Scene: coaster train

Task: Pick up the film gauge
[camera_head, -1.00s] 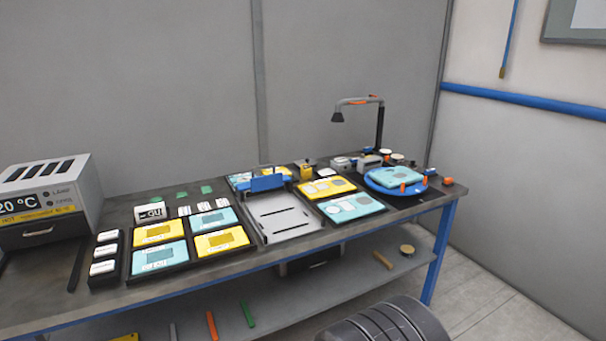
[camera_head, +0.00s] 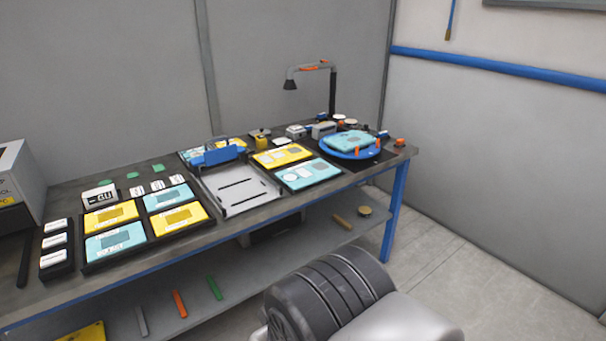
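I cannot tell for certain which item is the film gauge. Small devices stand toward the back right of the workbench (camera_head: 234,211): a grey-white one (camera_head: 296,131), a grey block-like one (camera_head: 324,129) and a dark and yellow one (camera_head: 260,138). They are too small to identify. My gripper is not in view. Only a dark ribbed and grey part of my own arm shows at the bottom, in front of the bench.
A blue turntable (camera_head: 349,153) holds a teal plate, under a lamp (camera_head: 331,90). Yellow and teal cards, a grey slotted plate (camera_head: 238,187) and a blue clamp (camera_head: 219,156) crowd the bench. A lower shelf (camera_head: 246,276) holds coloured bars. Floor is clear at right.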

